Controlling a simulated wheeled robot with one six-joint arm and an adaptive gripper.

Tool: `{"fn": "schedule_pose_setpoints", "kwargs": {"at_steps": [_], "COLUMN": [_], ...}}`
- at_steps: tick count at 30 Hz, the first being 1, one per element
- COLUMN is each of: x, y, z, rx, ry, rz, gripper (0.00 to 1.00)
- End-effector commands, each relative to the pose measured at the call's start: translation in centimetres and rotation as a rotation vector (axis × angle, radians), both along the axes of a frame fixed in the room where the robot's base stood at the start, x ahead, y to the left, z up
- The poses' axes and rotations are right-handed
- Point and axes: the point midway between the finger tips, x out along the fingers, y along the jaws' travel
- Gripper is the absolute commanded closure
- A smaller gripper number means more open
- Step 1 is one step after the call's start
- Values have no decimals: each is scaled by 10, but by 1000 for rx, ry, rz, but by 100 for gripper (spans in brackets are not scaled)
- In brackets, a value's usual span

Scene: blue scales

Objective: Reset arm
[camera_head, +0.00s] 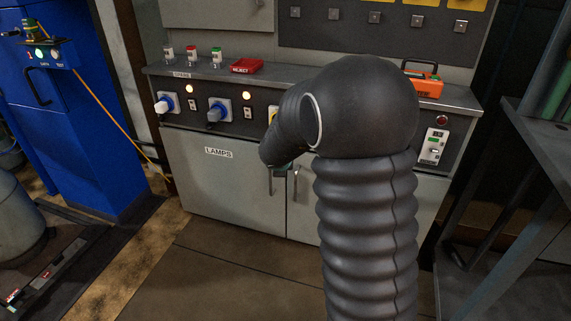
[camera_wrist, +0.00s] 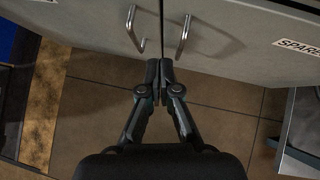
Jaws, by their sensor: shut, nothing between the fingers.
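My gripper (camera_wrist: 159,70) shows in the wrist view with both fingertips together and nothing between them. It is in front of the grey cabinet's two doors, below their metal handles, the left handle (camera_wrist: 134,30) and the right handle (camera_wrist: 184,36). It appears apart from both handles. In the head view my dark ribbed arm stands in front of the cabinet (camera_head: 225,180) and hides part of its front and its control panel. The gripper is mostly hidden behind the arm there.
On the cabinet's top are a red tray (camera_head: 247,65), an orange case (camera_head: 424,86) and several small coloured-top items at the left. A blue cabinet (camera_head: 95,130) stands left and a grey table (camera_head: 545,150) right. The floor (camera_head: 215,270) in front is clear.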

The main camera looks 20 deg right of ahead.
Motion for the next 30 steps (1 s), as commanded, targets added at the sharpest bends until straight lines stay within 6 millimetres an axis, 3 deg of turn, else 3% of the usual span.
{"fn": "schedule_pose_setpoints", "kwargs": {"at_steps": [5, 9, 13, 17, 20, 24, 30], "x": [-6, -4, 0, -15, -39, -89, -179], "y": [5, 13, 37, 72, 98, 124, 133], "z": [8, 8, 5, -3, 6, 22, 44], "rx": [-9, -63, -206, -412, -588, -841, -1192], "ry": [4, 22, 48, 76, 65, 33, -2], "rz": [11, 119, 426, 858, 1198, 1644, 2210], "gripper": [100, 100, 100, 100, 100, 100, 100]}}
